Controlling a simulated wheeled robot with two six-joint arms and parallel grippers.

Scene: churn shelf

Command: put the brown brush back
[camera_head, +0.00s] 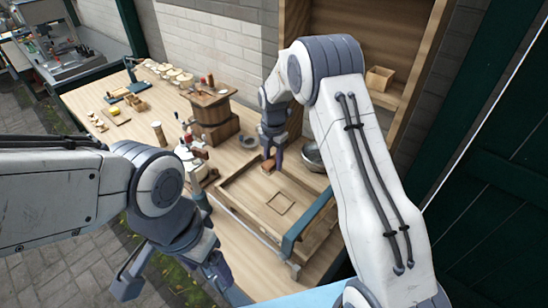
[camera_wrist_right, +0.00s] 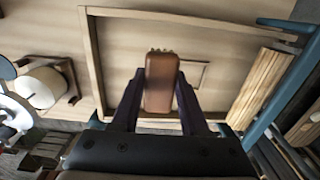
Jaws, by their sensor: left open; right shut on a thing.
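The brown brush (camera_wrist_right: 161,82) is between the two fingers of my right gripper (camera_wrist_right: 158,105), its bristles showing at the far end. In the head view the brush (camera_head: 268,164) shows small below my right gripper (camera_head: 272,152), over the back left part of a shallow wooden tray (camera_head: 240,228). A dark square outline (camera_head: 280,203) is marked on the tray floor, and the brush partly covers it in the right wrist view. I cannot tell whether the brush touches the tray. My left gripper (camera_head: 176,284) is open and empty, off the front edge of the bench.
A wooden box with a crank (camera_head: 214,112) stands left of the tray, and a metal bowl (camera_head: 313,157) behind it. Bottles and small items crowd the tray's left side. A tall wooden shelf (camera_head: 345,45) holds a small box (camera_head: 379,78). A blue bar (camera_head: 306,226) crosses the tray's right end.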

